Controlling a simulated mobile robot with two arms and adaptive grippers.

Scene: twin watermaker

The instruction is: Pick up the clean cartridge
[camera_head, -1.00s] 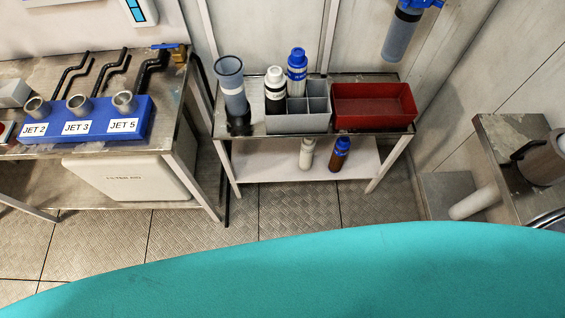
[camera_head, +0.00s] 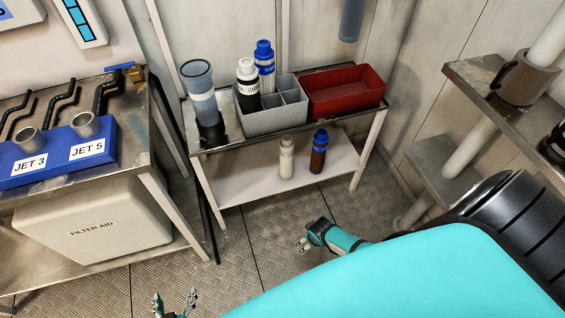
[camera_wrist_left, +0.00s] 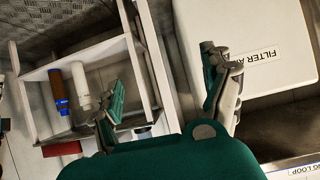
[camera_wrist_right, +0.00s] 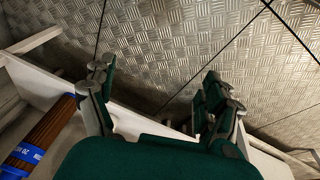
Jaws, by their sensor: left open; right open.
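A white cartridge (camera_head: 287,158) stands upright on the lower shelf of the middle stand. It looks clean. A brown cartridge with a blue cap (camera_head: 319,152) stands to its right. Both show in the left wrist view, the white one (camera_wrist_left: 81,88) beside the brown one (camera_wrist_left: 57,88). My left gripper (camera_head: 174,302) is open and empty, low at the picture's bottom edge, left of the stand. My right gripper (camera_head: 304,240) is open and empty in front of the stand, apart from both cartridges. In the right wrist view the brown cartridge (camera_wrist_right: 38,140) lies beyond its left finger.
The stand's top holds a clear housing (camera_head: 202,100), a grey divided caddy (camera_head: 262,122) with black-and-white and blue-and-white cartridges, and a red bin (camera_head: 345,92). A bench with a blue jet block (camera_head: 60,155) is at left. A metal shelf (camera_head: 465,75) stands at right.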

